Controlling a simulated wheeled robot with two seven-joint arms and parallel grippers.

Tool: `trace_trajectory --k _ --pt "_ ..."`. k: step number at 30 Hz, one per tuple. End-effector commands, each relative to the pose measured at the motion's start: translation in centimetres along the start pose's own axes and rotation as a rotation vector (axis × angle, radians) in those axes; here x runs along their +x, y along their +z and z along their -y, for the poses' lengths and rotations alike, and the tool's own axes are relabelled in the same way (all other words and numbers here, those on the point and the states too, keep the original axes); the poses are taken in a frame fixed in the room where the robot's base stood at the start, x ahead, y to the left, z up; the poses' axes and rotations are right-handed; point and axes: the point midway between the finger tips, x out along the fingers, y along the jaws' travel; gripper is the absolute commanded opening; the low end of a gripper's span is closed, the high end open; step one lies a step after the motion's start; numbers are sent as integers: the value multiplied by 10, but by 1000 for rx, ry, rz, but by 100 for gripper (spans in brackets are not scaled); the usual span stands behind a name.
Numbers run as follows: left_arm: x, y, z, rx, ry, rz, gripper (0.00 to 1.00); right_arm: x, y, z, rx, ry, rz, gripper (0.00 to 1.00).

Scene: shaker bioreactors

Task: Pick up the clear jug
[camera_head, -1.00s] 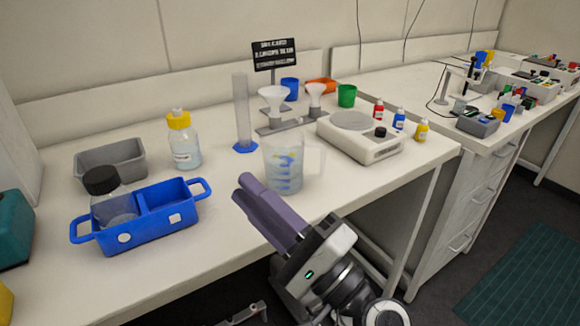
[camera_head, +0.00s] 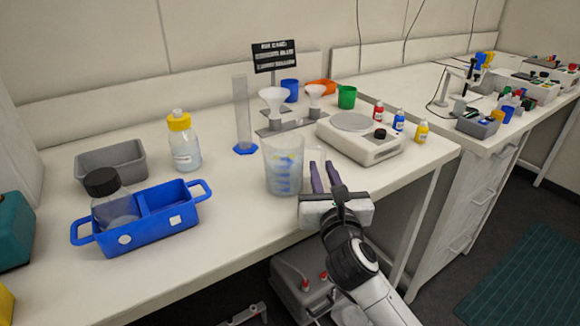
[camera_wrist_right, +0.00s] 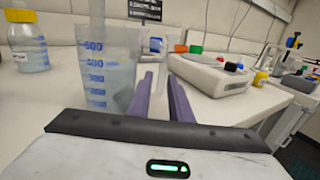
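The clear jug (camera_head: 284,168) with blue graduation marks stands upright near the front edge of the bench. Its handle faces right, toward my right gripper. It also shows in the right wrist view (camera_wrist_right: 108,68), at the left. My right gripper (camera_head: 324,176) is just right of the jug, its two purple fingers pointing away over the bench at the handle side. In the right wrist view the fingers (camera_wrist_right: 160,92) are apart with a gap between them. Whether the handle lies between the fingertips is unclear. My left gripper is not seen.
A blue carrier (camera_head: 140,225) with a black-capped bottle stands left. A yellow-capped bottle (camera_head: 184,145), a tall cylinder (camera_head: 243,110) and funnels on a stand (camera_head: 290,122) are behind the jug. A white balance (camera_head: 362,142) stands close behind the right gripper. The front bench between carrier and jug is clear.

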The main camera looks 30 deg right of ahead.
Motion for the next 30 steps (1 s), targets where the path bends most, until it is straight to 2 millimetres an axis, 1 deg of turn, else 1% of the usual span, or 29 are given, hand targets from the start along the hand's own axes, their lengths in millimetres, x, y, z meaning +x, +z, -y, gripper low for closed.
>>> trace_trajectory --k 6,10,13,18,20,21,22,30 --pt "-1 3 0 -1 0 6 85 33 -2 1 -3 -2 1 19" --pt "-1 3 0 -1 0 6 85 46 -1 0 -3 -1 2 19" --pt "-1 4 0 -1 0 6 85 49 -2 0 -2 0 1 19" --pt "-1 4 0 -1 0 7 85 49 -2 0 -2 0 1 19" --pt "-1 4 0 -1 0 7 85 49 -2 0 -2 0 1 8" --pt "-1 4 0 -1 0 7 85 49 -2 0 -2 0 1 2" --pt "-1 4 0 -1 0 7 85 49 -2 0 -2 0 1 0" --pt "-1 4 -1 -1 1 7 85 49 -2 0 -2 0 1 0"
